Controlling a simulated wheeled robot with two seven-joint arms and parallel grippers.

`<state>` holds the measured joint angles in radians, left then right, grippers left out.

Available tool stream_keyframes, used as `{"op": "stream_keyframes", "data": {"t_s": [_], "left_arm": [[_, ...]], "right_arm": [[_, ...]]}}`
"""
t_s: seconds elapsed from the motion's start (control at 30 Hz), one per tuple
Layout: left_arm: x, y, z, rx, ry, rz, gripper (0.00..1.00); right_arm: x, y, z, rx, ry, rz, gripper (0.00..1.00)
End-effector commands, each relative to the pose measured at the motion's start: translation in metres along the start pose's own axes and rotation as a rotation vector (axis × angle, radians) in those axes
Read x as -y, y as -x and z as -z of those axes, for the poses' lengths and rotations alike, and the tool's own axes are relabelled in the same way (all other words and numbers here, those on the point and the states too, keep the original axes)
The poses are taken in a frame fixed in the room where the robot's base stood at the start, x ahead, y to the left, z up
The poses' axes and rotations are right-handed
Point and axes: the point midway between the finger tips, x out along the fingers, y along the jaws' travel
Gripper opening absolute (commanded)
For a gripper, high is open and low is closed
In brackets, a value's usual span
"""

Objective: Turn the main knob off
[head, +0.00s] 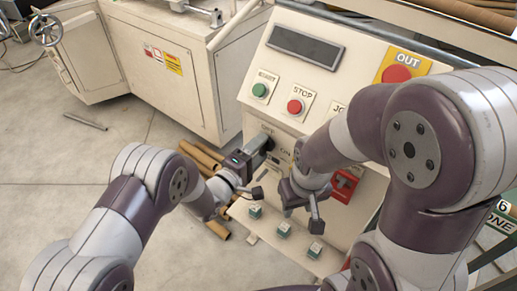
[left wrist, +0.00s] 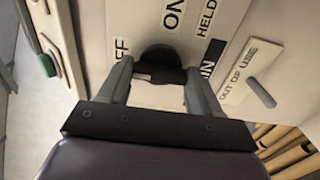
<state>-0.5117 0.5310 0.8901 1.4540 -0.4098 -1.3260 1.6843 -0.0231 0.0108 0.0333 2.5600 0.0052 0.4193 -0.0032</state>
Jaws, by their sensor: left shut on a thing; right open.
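The main knob (left wrist: 160,60) is a round black dial on the pale panel, seen in the left wrist view beside the printed words ON and a partly hidden OFF. A label ending in "IN" is partly covered by my finger. My left gripper (head: 264,143) is shut on the knob, with one finger on each side of it. In the head view the gripper largely hides the knob, with OFF above it and ON to its right. My right gripper (head: 303,216) is open and empty, in front of the lower panel.
A green button (head: 259,90) and a red STOP button (head: 295,106) sit above the knob. Cardboard tubes (head: 200,155) lie left of the panel.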

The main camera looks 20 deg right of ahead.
Motion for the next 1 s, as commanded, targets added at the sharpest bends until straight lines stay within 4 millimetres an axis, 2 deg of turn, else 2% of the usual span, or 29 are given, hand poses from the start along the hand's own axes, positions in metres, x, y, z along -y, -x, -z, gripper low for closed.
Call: {"op": "stream_keyframes", "data": {"t_s": [0.4,0.43,0.5,0.83,0.93,1.0], "left_arm": [[0.001,0.001,0.000,-0.001,0.009,0.003,0.33],[0.001,0.001,0.000,-0.001,0.009,0.003,0.67],[0.001,0.001,0.000,-0.001,0.009,0.003,0.89],[0.000,0.004,0.000,-0.001,0.007,0.002,0.89],[0.000,0.020,0.001,-0.003,0.009,0.004,0.89],[0.000,0.038,0.001,-0.003,0.009,0.005,0.89]], "right_arm": [[0.000,0.000,0.000,0.000,0.000,0.000,0.43],[0.000,0.000,0.000,0.000,0.000,0.000,0.43],[0.000,0.000,0.000,0.000,0.000,0.000,0.43],[0.000,0.001,0.000,0.000,0.000,0.000,0.43],[0.000,0.004,0.001,0.000,0.000,0.000,0.43],[0.000,0.006,0.001,0.000,0.000,0.000,0.43]]}}
